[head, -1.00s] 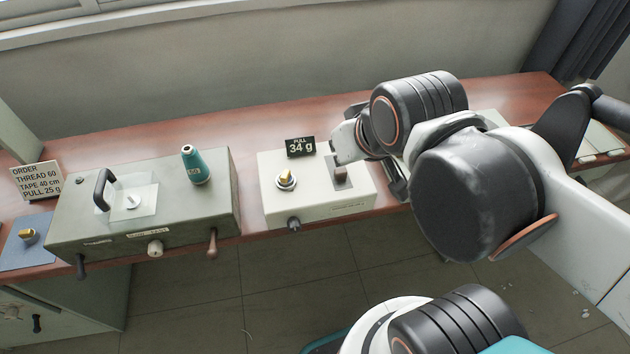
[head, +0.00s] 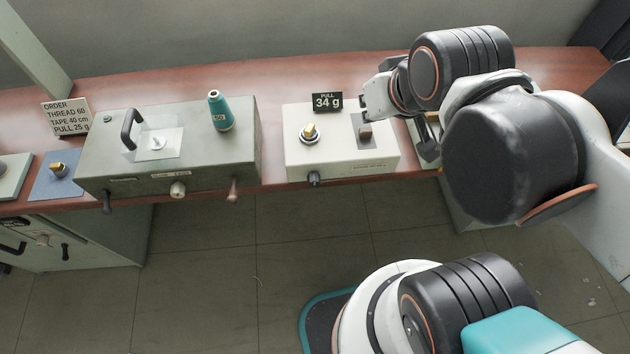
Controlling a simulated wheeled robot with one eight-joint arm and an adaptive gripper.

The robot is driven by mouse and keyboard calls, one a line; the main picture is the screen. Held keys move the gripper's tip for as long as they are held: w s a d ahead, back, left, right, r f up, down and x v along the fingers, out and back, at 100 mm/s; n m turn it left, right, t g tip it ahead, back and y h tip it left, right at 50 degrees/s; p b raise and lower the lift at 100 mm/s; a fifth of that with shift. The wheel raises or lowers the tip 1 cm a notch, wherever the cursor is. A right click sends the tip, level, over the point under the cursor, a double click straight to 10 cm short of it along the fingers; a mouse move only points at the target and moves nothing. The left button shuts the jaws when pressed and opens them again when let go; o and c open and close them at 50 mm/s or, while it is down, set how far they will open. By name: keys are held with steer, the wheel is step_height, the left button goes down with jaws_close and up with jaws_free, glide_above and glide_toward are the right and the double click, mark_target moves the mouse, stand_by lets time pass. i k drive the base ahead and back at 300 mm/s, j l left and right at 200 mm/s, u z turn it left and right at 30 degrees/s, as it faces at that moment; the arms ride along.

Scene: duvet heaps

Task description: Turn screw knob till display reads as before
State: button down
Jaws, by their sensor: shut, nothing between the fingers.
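A cream box (head: 340,160) stands on the bench right of centre. A grey plate with a small brownish block (head: 365,132) is on the right of the top.
A grey-green box (head: 215,160) with a handle, knobs and a teal thread cone (head: 220,112) stands to the left. An order card (head: 66,117) reads "THREAD 60, TAPE 40 cm, PULL 25 g". A blue mat (head: 52,182) with a gold-topped piece lies farther left. The bench's front edge is close.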

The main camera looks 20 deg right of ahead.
mark_target(314, 180)
steer(key=k+l, duration=0.1)
steer(key=k, duration=0.35)
steer(key=k+l+z, duration=0.1)
steer(key=k, duration=0.4)
steer(key=k+l, duration=0.15)
steer(key=k, duration=0.3)
steer(key=k+l+z, duration=0.1)
steer(key=k, duration=0.35)
